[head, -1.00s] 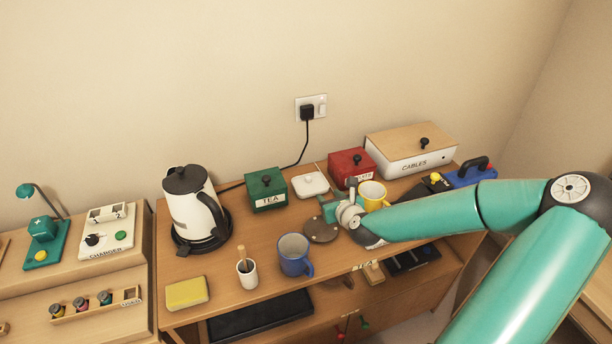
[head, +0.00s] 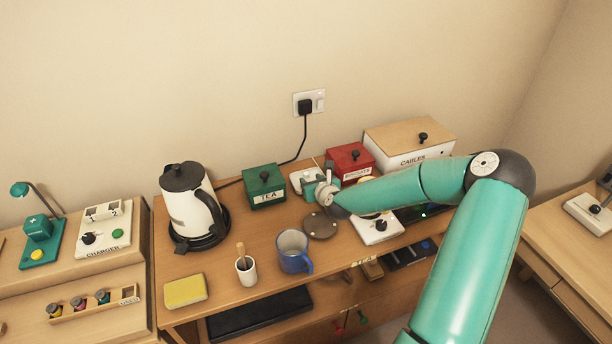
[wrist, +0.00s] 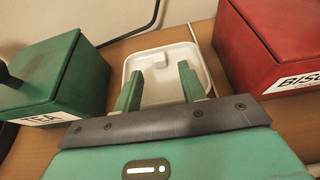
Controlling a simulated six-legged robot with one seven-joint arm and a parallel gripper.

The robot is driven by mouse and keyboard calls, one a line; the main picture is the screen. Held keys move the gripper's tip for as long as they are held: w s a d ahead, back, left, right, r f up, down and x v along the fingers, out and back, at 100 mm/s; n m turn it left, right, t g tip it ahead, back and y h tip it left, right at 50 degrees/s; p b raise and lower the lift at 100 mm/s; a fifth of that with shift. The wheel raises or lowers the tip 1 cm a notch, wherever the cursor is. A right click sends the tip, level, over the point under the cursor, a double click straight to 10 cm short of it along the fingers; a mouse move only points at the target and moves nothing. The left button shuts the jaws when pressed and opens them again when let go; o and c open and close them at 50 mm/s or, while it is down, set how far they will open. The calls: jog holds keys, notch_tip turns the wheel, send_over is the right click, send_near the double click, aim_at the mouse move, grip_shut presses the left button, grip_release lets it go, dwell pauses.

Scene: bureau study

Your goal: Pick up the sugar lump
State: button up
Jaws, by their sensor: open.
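The sugar lump (wrist: 160,62) is a small white block lying in a shallow white dish (wrist: 205,58), toward its far side in the wrist view. My gripper (wrist: 158,80) is open, its two green fingers apart over the near part of the dish. The lump lies just beyond the fingertips, between their lines, and nothing is held. In the head view my gripper (head: 316,182) is over the white dish (head: 296,179) and hides part of it. I cannot make out the lump there.
The green TEA box (wrist: 60,75) stands close left of the dish, and the red box (wrist: 275,45) close right. A kettle (head: 192,205), blue mug (head: 293,250), white cup (head: 246,270) and sponge (head: 185,290) stand on the left part. A round brown disc (head: 320,226) lies in front.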

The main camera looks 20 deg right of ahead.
jog(key=shift+x, duration=1.1)
jog(key=shift+r, duration=0.1)
jog(key=shift+c, duration=0.2)
grip_shut()
jog(key=shift+r, duration=0.15)
